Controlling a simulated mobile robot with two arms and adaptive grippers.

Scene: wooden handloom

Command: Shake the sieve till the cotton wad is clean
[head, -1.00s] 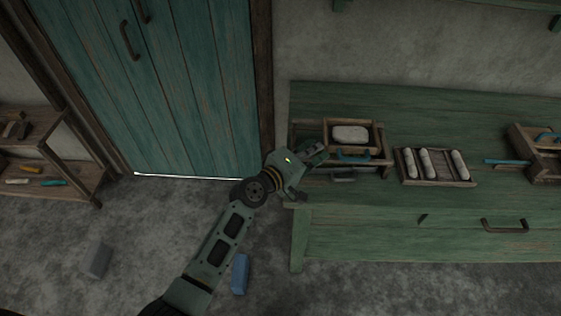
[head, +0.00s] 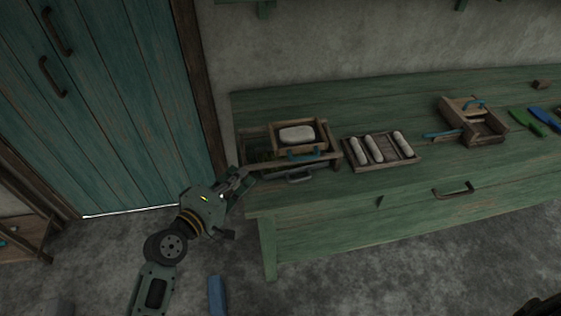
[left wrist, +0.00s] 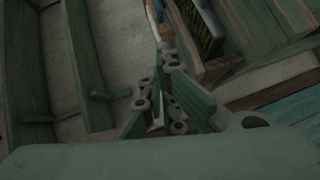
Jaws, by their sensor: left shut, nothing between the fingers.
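The sieve (head: 322,132) is a small wooden frame with a blue handle (head: 303,154) at its front. It sits on a larger wooden box at the left end of the green bench. The white cotton wad (head: 297,135) lies in it; I cannot make out specks on it. My left gripper (head: 243,177) is shut and empty, off the bench's left front corner, left of the handle and apart from it. In the left wrist view its fingers (left wrist: 163,88) show close together.
A tray (head: 384,163) with three white rolls stands right of the sieve. Farther right are a wooden box (head: 470,125) with blue-handled tools and green and blue tools (head: 530,122). The bench (head: 400,100) is clear behind. A blue block (head: 216,295) lies on the floor.

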